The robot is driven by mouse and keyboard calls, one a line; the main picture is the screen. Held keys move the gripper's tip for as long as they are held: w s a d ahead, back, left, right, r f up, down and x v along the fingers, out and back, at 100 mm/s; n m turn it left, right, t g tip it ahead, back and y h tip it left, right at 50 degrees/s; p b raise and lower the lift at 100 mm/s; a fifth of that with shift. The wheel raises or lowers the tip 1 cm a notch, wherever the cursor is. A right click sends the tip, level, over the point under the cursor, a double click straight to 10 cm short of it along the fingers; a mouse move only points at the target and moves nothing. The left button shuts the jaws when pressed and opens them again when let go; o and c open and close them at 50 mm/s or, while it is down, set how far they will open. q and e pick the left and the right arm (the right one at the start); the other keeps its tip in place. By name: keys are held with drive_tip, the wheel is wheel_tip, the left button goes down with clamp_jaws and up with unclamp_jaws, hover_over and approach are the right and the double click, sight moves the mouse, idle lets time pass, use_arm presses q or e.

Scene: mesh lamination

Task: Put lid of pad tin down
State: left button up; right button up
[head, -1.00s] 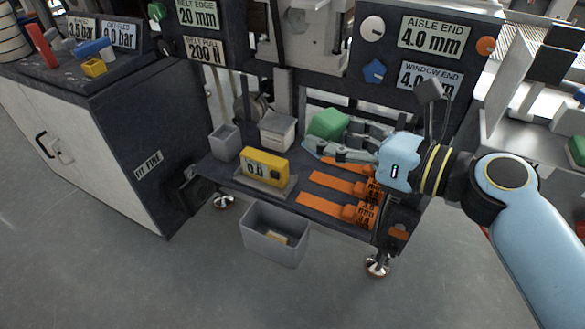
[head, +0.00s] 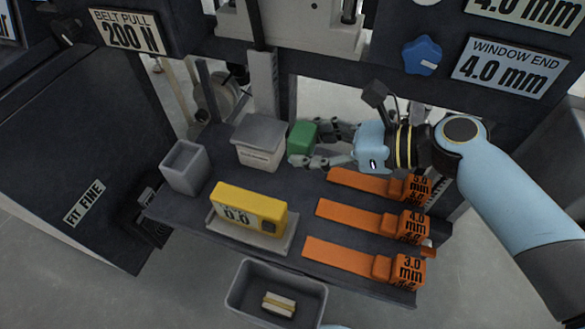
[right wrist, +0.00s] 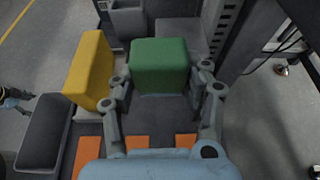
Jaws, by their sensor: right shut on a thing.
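A small light-grey tin (head: 257,156) stands upright on the dark shelf, with a darker grey lid (head: 258,132) seated on its top. The tin's label is too small to read. My right gripper (head: 308,145) is just right of the tin, with its fingers closed around a green block (head: 300,138). The green block also shows between the two fingers in the right wrist view (right wrist: 160,65). Whether the block touches the tin or the shelf is unclear.
A yellow gauge (head: 250,208) reading 0.0 sits on a grey plate. Several orange gauges (head: 350,217) lie at the right. An open grey cup (head: 184,167) stands left of the tin. A grey bin (head: 240,293) with a pale piece inside is below the shelf's front edge.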

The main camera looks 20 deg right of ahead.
drive_tip(key=b, duration=0.2)
hover_over(309, 185)
wheel_tip(309, 185, down, 5)
drive_tip(key=shift+r, duration=0.15)
drive_tip(key=shift+f, duration=0.25)
wheel_tip(309, 185, down, 3)
drive_tip(key=shift+f+b, duration=0.2)
drive_tip(key=shift+b, duration=0.45)
use_arm(q)
drive_tip(key=s+f, duration=0.1)
drive_tip(key=f, duration=0.1)
drive_tip(key=s+f, duration=0.1)
drive_tip(key=shift+s+f, duration=0.15)
drive_tip(key=shift+f, duration=0.2)
use_arm(e)
drive_tip(key=o, duration=1.2)
use_arm(q)
drive_tip(key=shift+s, duration=0.6)
